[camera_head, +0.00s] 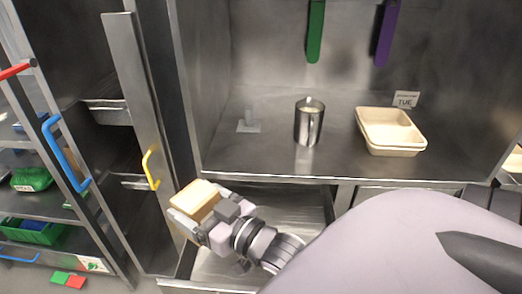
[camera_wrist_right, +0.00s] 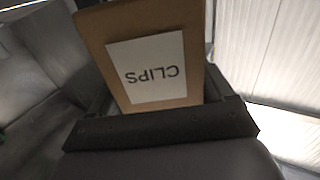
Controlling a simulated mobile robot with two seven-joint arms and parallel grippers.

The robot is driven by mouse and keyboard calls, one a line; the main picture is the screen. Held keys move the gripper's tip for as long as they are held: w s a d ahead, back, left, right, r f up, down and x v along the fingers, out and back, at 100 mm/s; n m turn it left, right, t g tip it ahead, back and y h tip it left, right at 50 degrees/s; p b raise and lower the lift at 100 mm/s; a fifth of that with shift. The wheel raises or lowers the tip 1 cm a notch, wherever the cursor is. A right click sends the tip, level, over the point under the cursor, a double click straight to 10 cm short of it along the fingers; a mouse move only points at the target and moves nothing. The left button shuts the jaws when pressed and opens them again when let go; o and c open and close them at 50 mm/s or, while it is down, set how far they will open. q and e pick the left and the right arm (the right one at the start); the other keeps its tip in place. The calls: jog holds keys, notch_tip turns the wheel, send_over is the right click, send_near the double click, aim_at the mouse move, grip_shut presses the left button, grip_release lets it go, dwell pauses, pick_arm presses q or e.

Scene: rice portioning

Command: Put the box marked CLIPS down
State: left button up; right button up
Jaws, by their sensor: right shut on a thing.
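A tan box (camera_head: 196,197) is held in my right gripper (camera_head: 197,213) below the front edge of the metal counter. In the right wrist view the box (camera_wrist_right: 192,40) shows a white label reading CLIPS, upside down in the picture. The right gripper (camera_wrist_right: 160,122) is shut on the box. The box is at the left side of an open metal drawer (camera_head: 290,207); I cannot tell how high it is above the drawer. My left gripper is not in view.
On the counter (camera_head: 270,160) stand a metal cup (camera_head: 308,124), a tan tray (camera_head: 390,148) and a TUE card (camera_head: 404,100). A tall metal door with a yellow handle (camera_head: 150,167) and a shelf rack with a blue handle (camera_head: 64,150) are at left.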

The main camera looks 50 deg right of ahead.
aim_at(196, 191)
jog(key=n+y, duration=0.1)
jog(key=r+n+y, duration=0.1)
jog(key=shift+w+a+r+g+y+b, duration=0.1)
jog(key=shift+w+r+g+y+b, duration=0.05)
jog(key=shift+w+g+y+b, duration=0.2)
jog(key=r+n+g+y, duration=0.1)
jog(key=y, duration=0.1)
jog(key=d+r+n+g+y+b, duration=0.1)
jog(key=y, duration=0.1)
jog(key=shift+r+n, duration=0.4)
jog(key=shift+w+d+r+n+g+y+b, duration=0.1)
jog(key=shift+d+r+n+g+y+b, duration=0.25)
jog(key=shift+r, duration=0.2)
jog(key=shift+d+r+n+g+y+b, duration=0.2)
jog(key=shift+d+r+n+y, duration=0.15)
jog(key=shift+r, duration=0.2)
jog(key=shift+w+d+r, duration=0.2)
jog(key=shift+d+r, duration=0.4)
jog(key=shift+r, duration=0.35)
notch_tip(196, 191, down, 20)
jog(key=b, duration=0.8)
jog(key=shift+r+y, duration=0.1)
jog(key=shift+y, duration=0.15)
